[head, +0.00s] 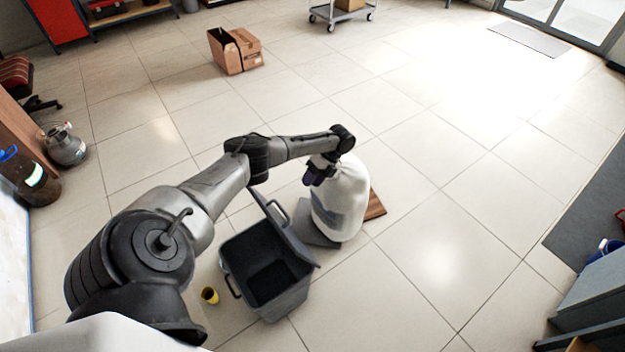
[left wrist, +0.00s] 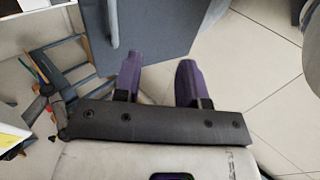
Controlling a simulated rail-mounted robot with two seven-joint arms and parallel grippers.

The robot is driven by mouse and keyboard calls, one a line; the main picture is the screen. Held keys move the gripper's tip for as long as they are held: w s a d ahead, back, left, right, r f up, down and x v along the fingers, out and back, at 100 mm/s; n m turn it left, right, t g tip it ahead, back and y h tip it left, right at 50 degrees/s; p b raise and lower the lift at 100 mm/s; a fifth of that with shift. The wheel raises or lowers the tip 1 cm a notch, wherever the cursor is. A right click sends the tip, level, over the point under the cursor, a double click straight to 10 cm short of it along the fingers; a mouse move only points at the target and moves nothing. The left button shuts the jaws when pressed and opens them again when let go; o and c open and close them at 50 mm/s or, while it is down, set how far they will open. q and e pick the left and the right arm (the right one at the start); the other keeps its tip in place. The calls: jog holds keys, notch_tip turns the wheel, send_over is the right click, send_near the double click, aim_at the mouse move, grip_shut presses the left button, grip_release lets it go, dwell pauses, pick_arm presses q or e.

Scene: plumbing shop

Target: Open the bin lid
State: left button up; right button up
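The dark grey bin (head: 262,268) stands on the floor below my left arm, and its dark inside shows from above. Its lid (head: 287,232) is swung up and stands steeply along the bin's right side, with a handle (head: 279,211) on it. My left gripper (head: 318,174) is beyond the lid, up and to the right, in front of a white sack. In the left wrist view the two purple fingers (left wrist: 159,80) are apart with nothing between them. A dark grey panel (left wrist: 155,35) with a bar handle (left wrist: 112,22), apparently the lid, lies past the fingertips. My right gripper is not in view.
The white sack (head: 342,200) stands close to the right of the bin, by a brown board (head: 375,206). A cardboard box (head: 236,51) stands far back.

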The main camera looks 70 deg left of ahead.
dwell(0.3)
pick_arm(q)
jog(key=v, duration=1.3)
jog(key=shift+w+r+p, duration=0.25)
jog(key=shift+r+p, duration=0.05)
jog(key=shift+p, duration=0.15)
